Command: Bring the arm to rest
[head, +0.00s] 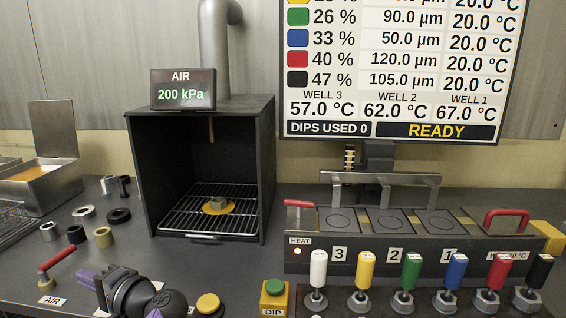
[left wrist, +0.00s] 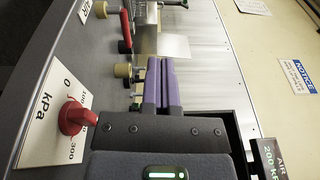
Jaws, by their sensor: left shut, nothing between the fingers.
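My left gripper (head: 86,280) is low at the left in the head view, over the front of the bench. Its purple fingers also show in the left wrist view (left wrist: 160,82), closed together with nothing between them. Near it in the head view is the red-handled air lever (head: 56,261). In the left wrist view a red knob (left wrist: 75,117) stands on a white kPa dial plate (left wrist: 50,115) beside my gripper's body. My right gripper is in neither view.
A heated unit (head: 330,255) with three wells and several coloured handles (head: 411,270) fills the right. A green button (head: 274,287) stands in front.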

